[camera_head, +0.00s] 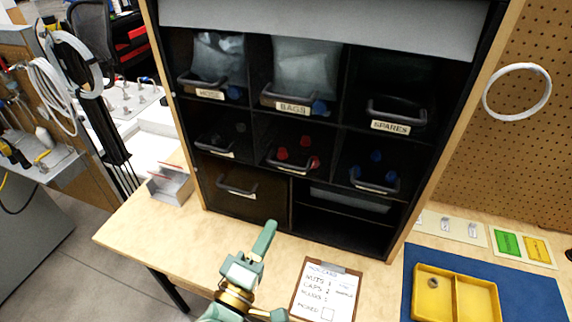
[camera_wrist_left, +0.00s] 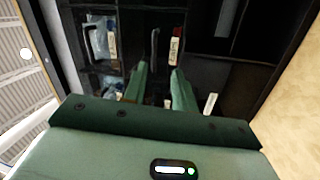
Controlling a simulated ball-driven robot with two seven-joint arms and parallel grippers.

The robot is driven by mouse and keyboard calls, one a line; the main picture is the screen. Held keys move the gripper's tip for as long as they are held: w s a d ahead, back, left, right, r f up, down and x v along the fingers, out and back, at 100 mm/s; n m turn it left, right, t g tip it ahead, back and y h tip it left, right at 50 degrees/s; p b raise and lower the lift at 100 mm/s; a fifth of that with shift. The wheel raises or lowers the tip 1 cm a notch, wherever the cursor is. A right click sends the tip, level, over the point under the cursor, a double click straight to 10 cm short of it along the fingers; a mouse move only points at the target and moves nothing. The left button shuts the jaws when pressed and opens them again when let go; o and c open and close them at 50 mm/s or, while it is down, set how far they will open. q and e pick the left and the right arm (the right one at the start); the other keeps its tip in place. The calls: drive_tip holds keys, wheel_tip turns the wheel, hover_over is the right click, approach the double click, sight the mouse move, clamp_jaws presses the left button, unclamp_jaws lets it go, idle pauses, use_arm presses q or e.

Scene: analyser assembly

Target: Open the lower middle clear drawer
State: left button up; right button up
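The lower middle clear drawer (camera_head: 288,165) is in the cabinet's second row, below the drawer labelled BAGS. It looks shut, with a dark curved handle, a pale label and red caps inside. My left gripper (camera_head: 265,236) is in front of and below the cabinet, apart from this drawer in the head view. In the left wrist view, the left gripper (camera_wrist_left: 160,70) has its two fingers apart with nothing clearly between them. A dark handle (camera_wrist_left: 155,45) shows beyond the fingertips; I cannot tell for certain which drawer it belongs to. My right gripper is not in view.
Neighbouring clear drawers stand left (camera_head: 215,143) and right (camera_head: 373,178). Below are a wide drawer (camera_head: 235,190) and an open shelf (camera_head: 340,222). A clipboard (camera_head: 326,290) and a yellow tray (camera_head: 455,297) on a blue mat lie on the bench.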

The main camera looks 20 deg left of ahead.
sight(286, 164)
use_arm(q)
drive_tip(key=w+r+n, duration=0.1)
drive_tip(key=w, duration=0.4)
drive_tip(key=w+r+n+y+p, duration=0.1)
drive_tip(key=w, duration=0.4)
drive_tip(key=w+a+r+n+y, duration=0.1)
drive_tip(key=w+r, duration=0.1)
drive_tip(key=w, duration=0.4)
drive_tip(key=shift+p, duration=0.3)
clamp_jaws()
